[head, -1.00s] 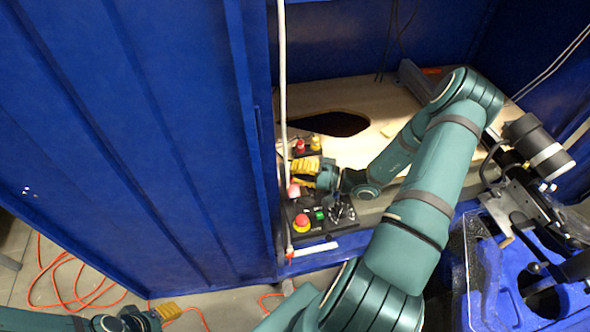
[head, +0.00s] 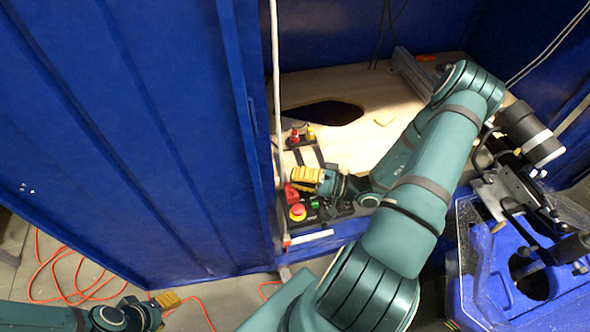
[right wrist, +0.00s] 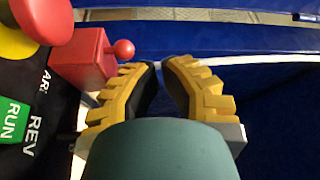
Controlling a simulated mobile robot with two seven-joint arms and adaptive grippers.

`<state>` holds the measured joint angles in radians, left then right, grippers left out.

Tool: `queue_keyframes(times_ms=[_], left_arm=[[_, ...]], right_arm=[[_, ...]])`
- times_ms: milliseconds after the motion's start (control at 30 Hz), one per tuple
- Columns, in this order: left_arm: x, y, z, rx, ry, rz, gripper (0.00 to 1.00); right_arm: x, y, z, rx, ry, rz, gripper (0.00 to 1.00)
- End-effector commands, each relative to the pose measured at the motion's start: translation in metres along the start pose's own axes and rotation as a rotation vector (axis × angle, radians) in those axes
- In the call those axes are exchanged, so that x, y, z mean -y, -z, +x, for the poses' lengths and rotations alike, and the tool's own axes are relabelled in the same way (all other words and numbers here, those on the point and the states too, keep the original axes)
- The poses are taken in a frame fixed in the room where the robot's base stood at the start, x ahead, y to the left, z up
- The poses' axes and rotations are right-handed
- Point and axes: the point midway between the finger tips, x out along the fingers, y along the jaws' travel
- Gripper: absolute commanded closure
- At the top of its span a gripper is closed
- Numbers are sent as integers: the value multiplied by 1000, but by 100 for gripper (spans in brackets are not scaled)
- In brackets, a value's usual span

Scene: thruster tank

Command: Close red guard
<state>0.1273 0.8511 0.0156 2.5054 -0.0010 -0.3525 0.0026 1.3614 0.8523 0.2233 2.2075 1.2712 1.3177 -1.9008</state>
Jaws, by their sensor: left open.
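The red guard (right wrist: 85,55) is a red block with a round red knob, at the upper left of the right wrist view. It stands on the black control panel (head: 330,212); in the head view the guard (head: 290,194) is partly hidden by my right gripper. My right gripper (head: 302,180) has yellow fingertips just above and beside it. In the right wrist view my right fingers (right wrist: 162,75) are a little apart with nothing between them, and the knob is left of them. My left gripper (head: 170,300) is open and empty, low over the floor, far from the panel.
A red mushroom button (head: 297,212) on yellow and a green RUN label (right wrist: 12,120) are close to the guard. A white pipe (head: 277,110) rises beside the panel. The blue cabinet wall (head: 150,140) stands left. Orange cable (head: 55,275) lies on the floor.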

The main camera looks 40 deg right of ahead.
Motion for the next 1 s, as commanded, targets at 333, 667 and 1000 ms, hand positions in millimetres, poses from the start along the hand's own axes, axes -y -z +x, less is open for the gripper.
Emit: queue_keyframes(times_ms=[333, 667, 1000], left_arm=[[0, 0, 0, 1, 0, 0, 55], [0, 0, 0, 0, 0, 0, 55], [-1, 0, -2, 1, 0, 0, 55]], right_arm=[[-2, -10, -5, 1, 1, 0, 100], [-2, -12, -6, 1, 0, 2, 100], [-1, -11, -6, 3, -1, 2, 100]])
